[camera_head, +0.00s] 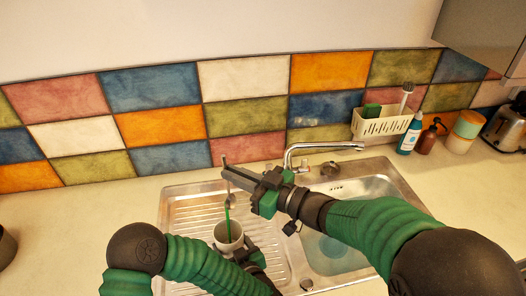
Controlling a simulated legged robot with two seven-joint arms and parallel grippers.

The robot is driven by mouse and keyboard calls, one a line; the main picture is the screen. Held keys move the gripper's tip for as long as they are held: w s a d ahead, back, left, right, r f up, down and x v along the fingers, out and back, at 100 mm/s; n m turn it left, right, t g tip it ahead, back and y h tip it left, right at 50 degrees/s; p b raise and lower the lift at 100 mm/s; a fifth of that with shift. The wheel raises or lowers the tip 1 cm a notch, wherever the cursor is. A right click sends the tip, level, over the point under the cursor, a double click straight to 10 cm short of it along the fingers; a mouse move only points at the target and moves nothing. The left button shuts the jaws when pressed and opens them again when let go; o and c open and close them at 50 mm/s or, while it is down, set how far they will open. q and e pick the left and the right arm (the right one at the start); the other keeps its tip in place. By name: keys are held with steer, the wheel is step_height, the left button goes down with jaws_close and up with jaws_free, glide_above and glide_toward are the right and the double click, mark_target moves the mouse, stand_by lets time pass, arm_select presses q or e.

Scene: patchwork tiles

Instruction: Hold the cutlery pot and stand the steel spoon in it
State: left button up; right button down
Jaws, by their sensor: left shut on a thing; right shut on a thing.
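A green stick-like handle (227,219) rises out of the pot. My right gripper (230,172) is above the pot, shut on the thin steel spoon (230,194). The spoon hangs nearly upright over the pot's mouth, close to the green handle. I cannot tell whether its lower end touches the handle.
The steel sink (388,190) with its tap (322,147) lies to the right. Behind it stand a white caddy (384,127) with a brush, a blue bottle (410,134), a brown bottle (430,136), stacked cups (463,132) and a toaster (507,128). The left counter is mostly clear.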

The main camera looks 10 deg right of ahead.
step_height(320, 180, down, 10)
steer(key=s+a+n+g+y, duration=0.1)
steer(key=s, duration=0.1)
steer(key=shift+s+a+r+y, duration=0.15)
steer(key=shift+a+y, duration=0.15)
stand_by(0.5)
steer(key=c, duration=1.5)
jaws_free()
steer(key=v, duration=1.2)
steer(key=shift+d, duration=0.1)
